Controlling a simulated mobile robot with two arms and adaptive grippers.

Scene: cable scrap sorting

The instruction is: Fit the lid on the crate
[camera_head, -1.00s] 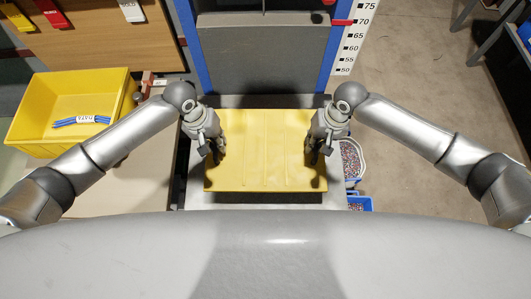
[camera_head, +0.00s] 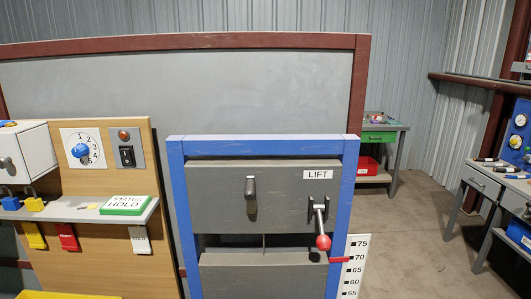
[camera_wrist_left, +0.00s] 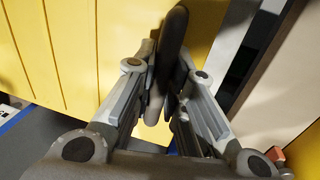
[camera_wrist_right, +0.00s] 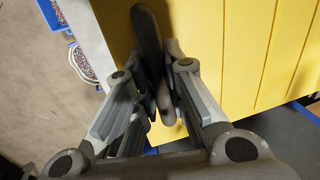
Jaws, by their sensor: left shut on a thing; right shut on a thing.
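The yellow ribbed lid (camera_wrist_left: 75,45) fills much of the left wrist view and also shows in the right wrist view (camera_wrist_right: 245,60). My left gripper (camera_wrist_left: 166,85) is shut on a dark upright handle (camera_wrist_left: 173,40) at one side of the lid. My right gripper (camera_wrist_right: 160,85) is shut on a similar dark handle (camera_wrist_right: 147,38) at the opposite side. I cannot make out the crate's walls under the lid, so I cannot tell how the lid sits.
A blue-framed grey lift (camera_head: 262,190) stands ahead, with a red-knobbed lever (camera_head: 322,242) and a height scale (camera_head: 353,270); its red pointer is near 70. A wooden panel (camera_head: 100,235) with shelf and dial stands left.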

